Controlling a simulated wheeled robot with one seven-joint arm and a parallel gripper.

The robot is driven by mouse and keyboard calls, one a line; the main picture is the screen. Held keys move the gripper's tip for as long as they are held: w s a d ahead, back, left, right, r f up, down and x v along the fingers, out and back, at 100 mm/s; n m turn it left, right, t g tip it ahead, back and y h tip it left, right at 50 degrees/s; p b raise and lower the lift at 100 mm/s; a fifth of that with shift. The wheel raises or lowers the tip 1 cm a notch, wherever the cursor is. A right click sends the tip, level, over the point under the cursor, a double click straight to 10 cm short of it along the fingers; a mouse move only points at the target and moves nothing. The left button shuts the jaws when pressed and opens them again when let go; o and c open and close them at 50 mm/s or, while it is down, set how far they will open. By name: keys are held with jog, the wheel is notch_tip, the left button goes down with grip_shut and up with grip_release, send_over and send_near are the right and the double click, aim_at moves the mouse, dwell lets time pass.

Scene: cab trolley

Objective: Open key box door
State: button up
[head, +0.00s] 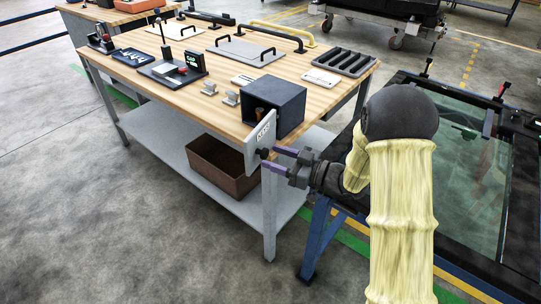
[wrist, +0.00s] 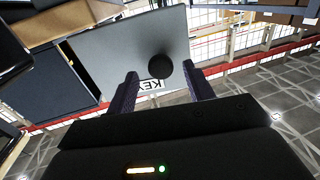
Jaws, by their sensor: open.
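The key box (head: 283,103) is a dark blue box at the table's front right corner. Its light grey door (head: 259,133), labelled KEYS, stands swung out from the box, so part of the inside shows. The door also shows in the wrist view (wrist: 115,58). Its round black knob (head: 264,153) faces my gripper (head: 278,159). In the wrist view the knob (wrist: 160,67) appears between the two purple-grey fingers of my gripper (wrist: 160,76), with gaps on both sides. My gripper is open; whether the knob sits within or just beyond the fingertips I cannot tell.
The wooden table (head: 213,110) holds handled plates, a grey slotted tray (head: 340,61) and small metal brackets. A brown bin (head: 222,167) is on its lower shelf. A glass panel on a dark frame (head: 462,155) stands at the right. The floor in front is clear.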

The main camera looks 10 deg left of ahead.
jog(key=v, duration=1)
jog(key=shift+w+a, duration=0.1)
